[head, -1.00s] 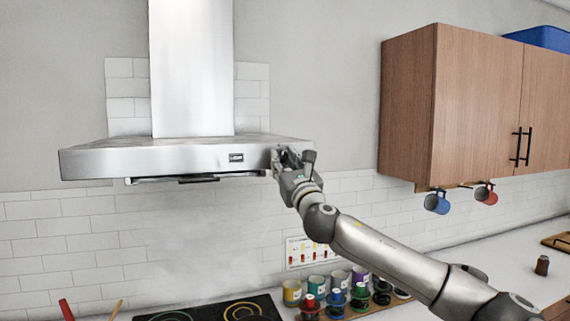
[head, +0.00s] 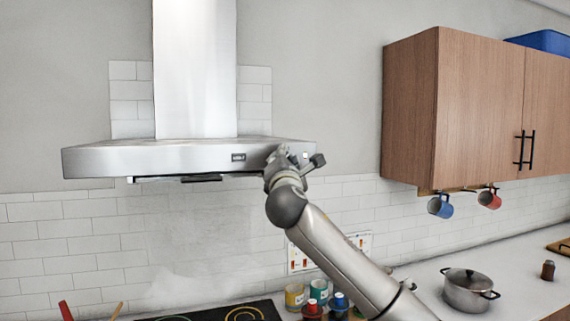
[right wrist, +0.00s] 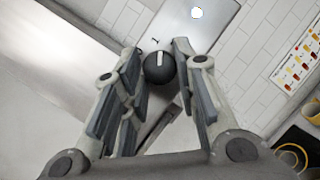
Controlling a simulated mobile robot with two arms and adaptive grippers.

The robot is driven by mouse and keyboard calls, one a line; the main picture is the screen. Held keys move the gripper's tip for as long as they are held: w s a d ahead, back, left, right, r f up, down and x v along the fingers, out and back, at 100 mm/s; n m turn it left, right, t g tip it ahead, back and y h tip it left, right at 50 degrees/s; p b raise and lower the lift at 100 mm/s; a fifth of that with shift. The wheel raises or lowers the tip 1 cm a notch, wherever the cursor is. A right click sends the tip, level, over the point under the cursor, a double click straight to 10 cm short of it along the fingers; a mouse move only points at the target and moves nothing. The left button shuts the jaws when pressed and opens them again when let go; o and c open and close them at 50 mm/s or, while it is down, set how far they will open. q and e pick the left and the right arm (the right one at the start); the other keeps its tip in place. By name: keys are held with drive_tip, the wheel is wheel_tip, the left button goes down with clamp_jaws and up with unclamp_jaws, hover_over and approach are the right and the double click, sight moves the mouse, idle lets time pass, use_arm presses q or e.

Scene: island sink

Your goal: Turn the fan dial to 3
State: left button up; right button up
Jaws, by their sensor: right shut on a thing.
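The fan dial (right wrist: 159,68) is a round black knob with a white pointer line, on the front of the steel range hood (head: 180,157). In the right wrist view the line points nearly straight up in the picture, towards a small dark mark on the panel that I cannot read. My right gripper (right wrist: 157,74) has its fingers on both sides of the dial and is shut on it. In the head view my right gripper (head: 287,157) is at the right end of the hood front and hides the dial. My left gripper is not in view.
A small lit spot (right wrist: 196,12) shows on the hood panel. A wooden cabinet (head: 440,110) hangs to the right, with a blue mug (head: 440,206) and a red mug (head: 489,198) below. Below are a cooktop (head: 235,312), several jars, and a pot (head: 468,290).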

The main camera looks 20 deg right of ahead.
drive_tip(key=shift+r+m+g+y+p, duration=0.3)
drive_tip(key=shift+m+g, duration=0.55)
drive_tip(key=shift+m, duration=1.6)
drive_tip(key=shift+r+m+g+y+p, duration=0.1)
drive_tip(key=shift+m+g+p, duration=0.65)
drive_tip(key=shift+m, duration=1.65)
drive_tip(key=shift+r+m+g+y+p, duration=0.15)
drive_tip(key=shift+m+g, duration=0.85)
drive_tip(key=shift+m, duration=1.45)
drive_tip(key=shift+f, duration=0.1)
drive_tip(key=o, duration=1)
drive_tip(key=shift+d, duration=0.1)
drive_tip(key=shift+o, duration=0.2)
drive_tip(key=shift+s, duration=0.1)
drive_tip(key=v, duration=1.2)
